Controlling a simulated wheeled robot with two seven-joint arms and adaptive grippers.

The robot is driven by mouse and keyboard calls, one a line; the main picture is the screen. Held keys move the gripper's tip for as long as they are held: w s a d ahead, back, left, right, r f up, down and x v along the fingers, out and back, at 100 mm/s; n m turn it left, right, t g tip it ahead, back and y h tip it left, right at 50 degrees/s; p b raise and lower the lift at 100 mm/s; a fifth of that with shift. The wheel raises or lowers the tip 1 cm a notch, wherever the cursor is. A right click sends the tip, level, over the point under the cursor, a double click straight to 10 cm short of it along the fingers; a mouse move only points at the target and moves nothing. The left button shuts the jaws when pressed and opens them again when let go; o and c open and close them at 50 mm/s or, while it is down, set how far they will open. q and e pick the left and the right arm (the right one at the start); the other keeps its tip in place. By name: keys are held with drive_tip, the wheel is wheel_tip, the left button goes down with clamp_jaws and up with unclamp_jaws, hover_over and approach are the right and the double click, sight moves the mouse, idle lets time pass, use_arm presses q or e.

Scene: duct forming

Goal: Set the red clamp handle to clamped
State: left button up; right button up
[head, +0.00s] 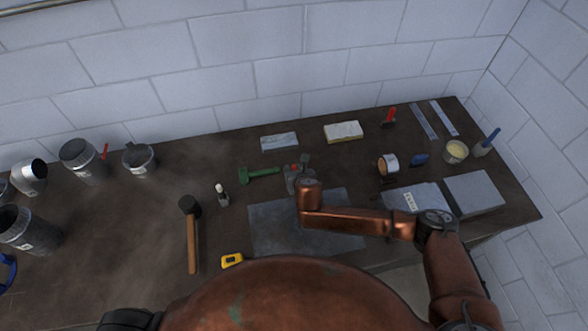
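A small patch of red (294,168) shows at my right gripper (298,172), in the middle of the bench. It may be the red clamp handle, but it is mostly hidden and too small to tell. A green tool or clamp (260,175) lies just left of the gripper. My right arm comes in from the right, over a grey sheet, and its wrist covers part of this spot. Whether the gripper touches the red part, and whether its fingers are open, cannot be made out. The handle's position is unclear. My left gripper is out of view.
The dark bench (160,220) stands against a block wall. Metal duct pieces (80,160) stand far left. A red-handled item (390,117) lies back right.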

drive_tip(key=shift+o, duration=0.4)
drive_tip(key=shift+s, duration=0.1)
drive_tip(key=v, duration=1.2)
